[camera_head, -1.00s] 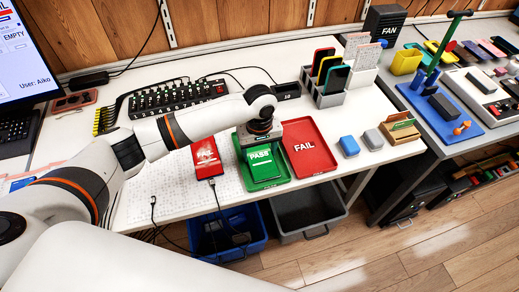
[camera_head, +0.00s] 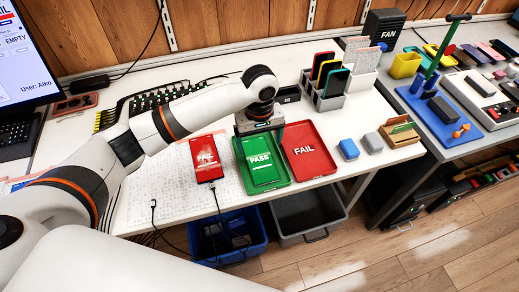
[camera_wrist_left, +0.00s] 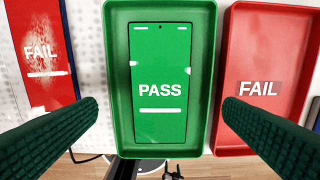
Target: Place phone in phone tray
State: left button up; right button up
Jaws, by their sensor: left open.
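A phone (camera_wrist_left: 158,110) with a green screen reading PASS lies face up inside the green tray (camera_wrist_left: 112,60), within its rim. In the head view the phone (camera_head: 266,175) shows below my left gripper (camera_head: 262,136). The gripper is open and empty, above the tray's far end. In the left wrist view its two dark ribbed fingers stand wide apart, either side of the phone and clear of it. A red tray (camera_head: 322,169) marked FAIL sits just right of the green one. My right gripper is not in view.
A red-screened phone reading FAIL (camera_head: 206,160) lies left of the green tray, a cable near it. Blue and grey small boxes (camera_head: 348,149) stand to the right. A rack of phones (camera_head: 325,100) stands behind. Bins (camera_head: 310,214) sit below the table's front edge.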

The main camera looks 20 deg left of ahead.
pick_arm(q)
notch_tip(320, 180, up, 6)
jog(key=shift+f, duration=0.1)
dwell(0.5)
